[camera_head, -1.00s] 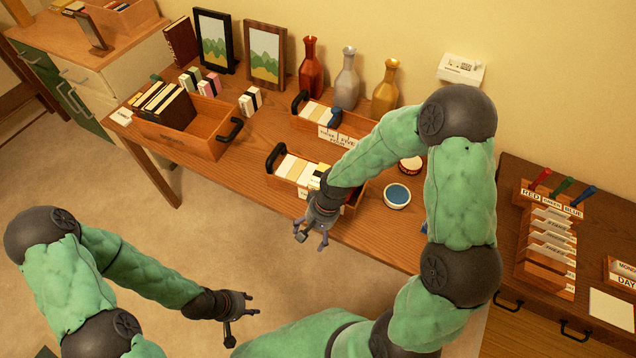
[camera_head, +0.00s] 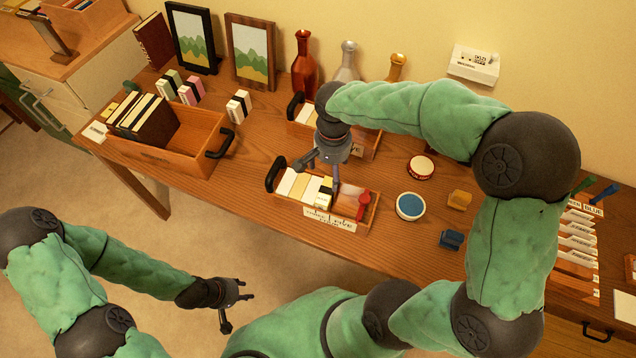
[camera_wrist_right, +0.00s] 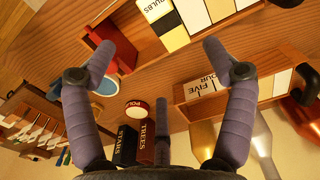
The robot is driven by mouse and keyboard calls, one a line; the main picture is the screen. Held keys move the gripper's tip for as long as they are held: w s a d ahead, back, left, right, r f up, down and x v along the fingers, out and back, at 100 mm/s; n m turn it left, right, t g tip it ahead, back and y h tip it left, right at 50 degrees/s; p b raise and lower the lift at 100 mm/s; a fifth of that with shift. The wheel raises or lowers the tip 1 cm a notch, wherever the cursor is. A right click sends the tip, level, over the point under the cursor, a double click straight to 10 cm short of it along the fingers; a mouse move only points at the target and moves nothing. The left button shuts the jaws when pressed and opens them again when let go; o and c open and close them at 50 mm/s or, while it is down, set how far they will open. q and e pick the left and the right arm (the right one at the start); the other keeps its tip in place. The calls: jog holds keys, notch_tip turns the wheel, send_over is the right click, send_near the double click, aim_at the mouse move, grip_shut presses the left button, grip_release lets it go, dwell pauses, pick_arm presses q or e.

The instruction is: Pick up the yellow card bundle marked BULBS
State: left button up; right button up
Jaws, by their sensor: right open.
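The yellow card bundle (camera_wrist_right: 175,38) has a black band and a white label, partly cut off, ending in "ULBS". It stands in the front wooden tray (camera_head: 290,207), at the right end of a row of pale cards. In the head view the bundle (camera_head: 324,196) is partly hidden by my right gripper. My right gripper (camera_head: 322,166) is open and empty above the tray, pointing down; its spread fingers also show in the wrist view (camera_wrist_right: 160,58), with the bundle beyond them. My left gripper (camera_head: 236,307) has its fingers apart, empty, off the desk at lower left.
A red piece (camera_head: 364,203) stands in the tray's right part. A second card tray (camera_head: 362,150) is behind, near the bottles (camera_head: 304,68). A blue-topped round tin (camera_head: 411,206) and a red round tin (camera_head: 421,167) stand right. A book crate (camera_head: 190,160) is at left.

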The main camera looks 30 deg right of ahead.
jog(key=b, duration=0.2)
send_over(329, 191)
jog(key=f, duration=0.5)
jog(key=shift+s+f, duration=0.25)
jog(key=shift+f, duration=0.1)
jog(key=f+b, duration=0.2)
jog(key=f, duration=0.3)
jog(key=shift+w, duration=0.2)
grip_shut()
